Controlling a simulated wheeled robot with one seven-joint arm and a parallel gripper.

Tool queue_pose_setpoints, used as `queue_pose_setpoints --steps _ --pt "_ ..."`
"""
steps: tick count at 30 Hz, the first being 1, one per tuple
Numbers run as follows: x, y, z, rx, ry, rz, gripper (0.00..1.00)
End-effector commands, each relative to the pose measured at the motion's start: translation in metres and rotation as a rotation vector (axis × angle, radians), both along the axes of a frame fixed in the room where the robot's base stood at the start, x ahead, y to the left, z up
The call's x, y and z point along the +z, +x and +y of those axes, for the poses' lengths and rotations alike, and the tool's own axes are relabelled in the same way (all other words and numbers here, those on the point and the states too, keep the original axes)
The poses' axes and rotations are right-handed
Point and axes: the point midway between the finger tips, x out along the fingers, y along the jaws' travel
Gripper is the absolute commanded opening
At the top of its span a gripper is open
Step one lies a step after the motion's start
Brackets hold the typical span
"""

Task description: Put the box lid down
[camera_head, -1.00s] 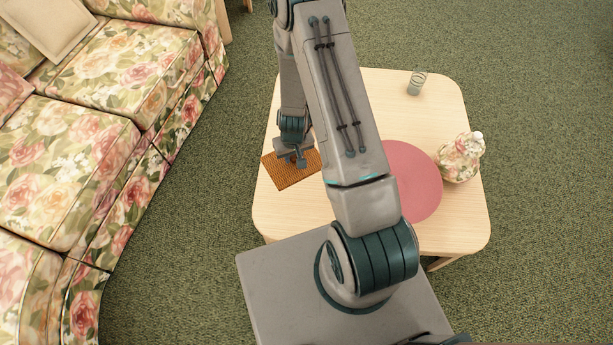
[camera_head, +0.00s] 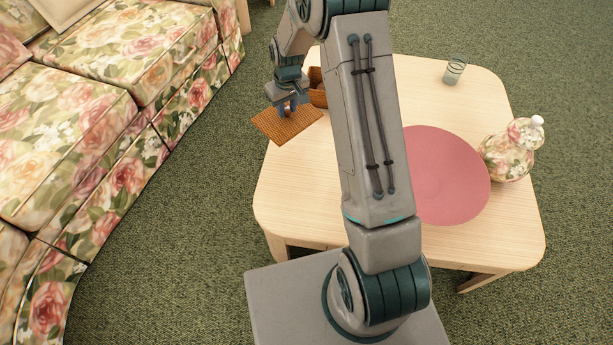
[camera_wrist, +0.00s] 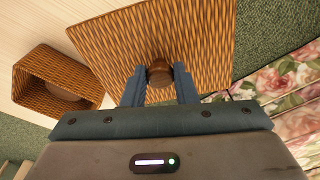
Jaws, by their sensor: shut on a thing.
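The box lid (camera_head: 298,126) is a flat, orange-brown woven square. My gripper (camera_head: 287,108) is shut on its round brown knob (camera_wrist: 159,74) and holds it at the table's left edge, partly out past that edge. In the wrist view the lid (camera_wrist: 203,45) fills the upper middle, with a finger on each side of the knob. The woven box (camera_head: 318,88) stands open on the table behind the lid, partly hidden by my arm. In the wrist view the box (camera_wrist: 62,68) is at the left, apart from the lid, its inside showing.
The pale wooden table (camera_head: 300,205) has bare room at its front left. A round pink mat (camera_head: 445,178), a flowered vase (camera_head: 511,150) and a glass (camera_head: 454,69) are on its right half. A floral sofa (camera_head: 150,130) stands left, with carpet between.

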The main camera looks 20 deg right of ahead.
Motion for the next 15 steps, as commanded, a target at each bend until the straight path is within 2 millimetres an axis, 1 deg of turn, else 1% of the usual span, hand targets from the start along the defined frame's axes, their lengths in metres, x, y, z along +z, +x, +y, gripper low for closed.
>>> queue_pose_setpoints --steps 1,6,9,12,14,15 --pt "-0.010 0.005 -0.001 0.008 0.001 -0.004 0.00" --pt "-0.005 0.013 -0.004 0.032 0.001 -0.003 0.00" --pt "-0.003 0.014 -0.005 0.037 0.000 0.000 0.00" --pt "-0.006 0.009 -0.006 0.039 0.001 0.001 0.00" --pt "-0.011 0.001 -0.008 0.039 0.001 0.001 0.00" --pt "-0.015 -0.006 -0.010 0.039 0.000 0.003 0.00"
